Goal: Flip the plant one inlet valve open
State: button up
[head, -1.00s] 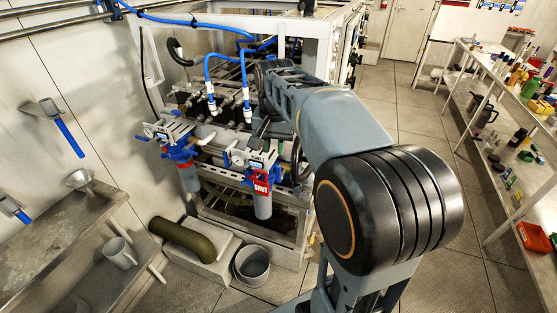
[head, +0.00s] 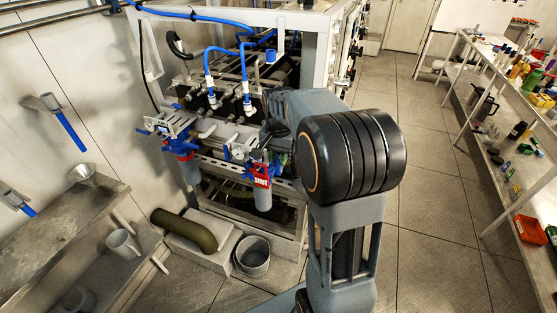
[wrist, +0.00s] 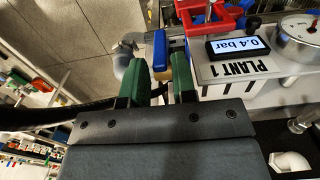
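The blue valve handle (wrist: 160,46), with a yellowish lower part, stands between the two green fingers of my gripper (wrist: 162,80) in the wrist view. The fingers are apart, one on each side of the handle, and I see no clear grip on it. A white plate marked PLANT 1 (wrist: 247,69) lies just right of the fingers. In the head view my gripper is mostly hidden behind my arm, near the right-hand blue filter housing (head: 263,199). A red SHUT tag (head: 262,178) hangs on that housing.
A display reading 0.4 bar (wrist: 237,46), a round gauge (wrist: 298,38) and a red frame-like part (wrist: 212,20) sit close to the right finger. A grey bucket (head: 252,257) stands on the floor below. A loaded shelf (head: 500,150) is at right, with clear floor between.

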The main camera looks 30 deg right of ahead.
jog(key=shift+f, duration=0.95)
grip_shut()
